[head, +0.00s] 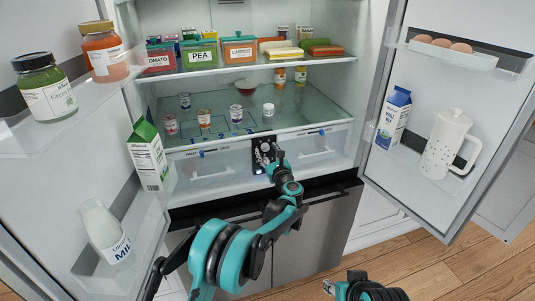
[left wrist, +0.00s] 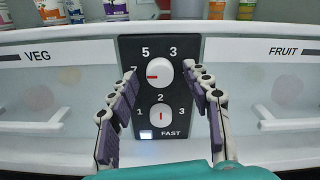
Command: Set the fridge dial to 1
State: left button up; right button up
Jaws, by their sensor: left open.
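A dark control panel (head: 263,157) sits between two drawers inside the open fridge. In the left wrist view, the panel (left wrist: 128,50) carries a white upper dial (left wrist: 161,73) with 5, 3 and part of a 7 around it. Its red mark points left, near the 7. A lower white dial (left wrist: 161,118) has 1, 2 and 3 around it; its red mark is upright, towards the 2. My left gripper (left wrist: 160,76) is open, its fingers either side of the upper dial; contact is unclear. It also shows in the head view (head: 269,160). My right arm shows at the bottom; its finger state is unclear (head: 328,287).
A lit button (left wrist: 146,134) marked FAST is below the dials. The VEG drawer (left wrist: 50,90) and FRUIT drawer (left wrist: 270,90) flank the panel. Open doors hold jars, cartons, a milk bottle (head: 105,232), eggs and a speckled jug (head: 445,145). Floor shows at right.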

pick_arm(q)
grip_shut()
